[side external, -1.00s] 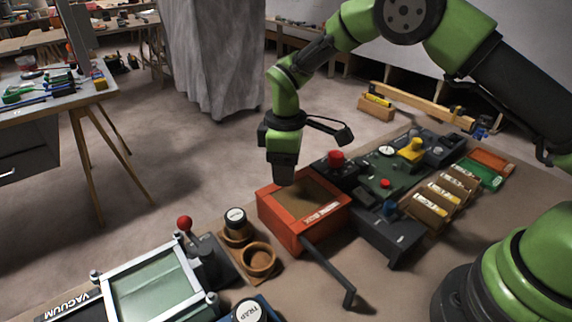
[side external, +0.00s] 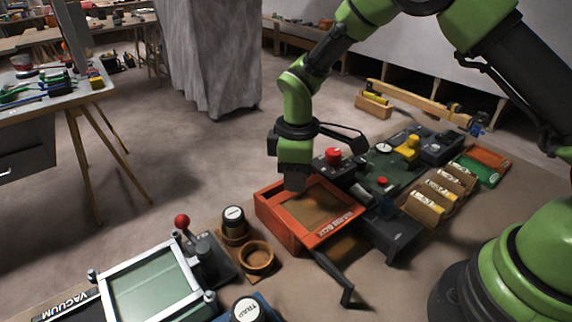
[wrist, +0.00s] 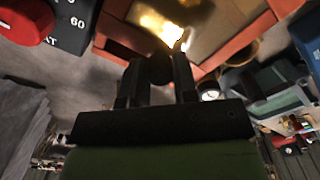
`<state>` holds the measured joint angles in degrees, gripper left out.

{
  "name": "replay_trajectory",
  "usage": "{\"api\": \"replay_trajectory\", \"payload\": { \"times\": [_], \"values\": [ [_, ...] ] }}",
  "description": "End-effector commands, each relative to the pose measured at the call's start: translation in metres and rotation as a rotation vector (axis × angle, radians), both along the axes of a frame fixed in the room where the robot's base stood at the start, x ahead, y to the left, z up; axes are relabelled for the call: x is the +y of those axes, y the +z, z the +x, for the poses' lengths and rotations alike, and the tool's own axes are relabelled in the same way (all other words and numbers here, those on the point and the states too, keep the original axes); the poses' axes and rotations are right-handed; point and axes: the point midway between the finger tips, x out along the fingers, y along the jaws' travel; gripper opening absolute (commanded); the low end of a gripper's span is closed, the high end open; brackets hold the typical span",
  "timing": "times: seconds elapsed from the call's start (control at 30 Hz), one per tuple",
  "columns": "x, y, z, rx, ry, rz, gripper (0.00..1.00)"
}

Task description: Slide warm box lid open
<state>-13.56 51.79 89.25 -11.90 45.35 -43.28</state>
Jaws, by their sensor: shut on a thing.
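The warm box (side external: 275,222) is an orange box on the bench in the side external view. Its orange-framed lid (side external: 347,222), lettered along its right edge, has a brownish panel and sits shifted to the right, past the box wall. An open strip shows at the left of the box. My gripper (side external: 295,186) is low over the lid's far left part. In the wrist view my gripper (wrist: 156,68) is shut on a dark knob-like handle, mostly hidden between the fingers. A bright glow (wrist: 162,28) shows beyond the fingers.
A panel with a red knob (side external: 333,156) and gauges stands right behind the box. A dark bent handle (side external: 335,278) sticks out in front. Brown round cups (side external: 257,258) and the vacuum frame (side external: 150,285) stand at the left. Labelled packs (side external: 440,190) lie at the right.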

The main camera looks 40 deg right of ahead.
Motion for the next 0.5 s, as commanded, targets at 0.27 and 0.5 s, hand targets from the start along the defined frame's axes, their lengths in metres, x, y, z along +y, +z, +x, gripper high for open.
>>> {"api": "replay_trajectory", "payload": {
  "times": [0.27,0.5],
  "values": [
    [0.001,0.001,-0.048,0.001,0.001,0.001,0.0],
    [0.001,0.001,-0.074,-0.001,0.0,0.002,0.0]
  ]
}}
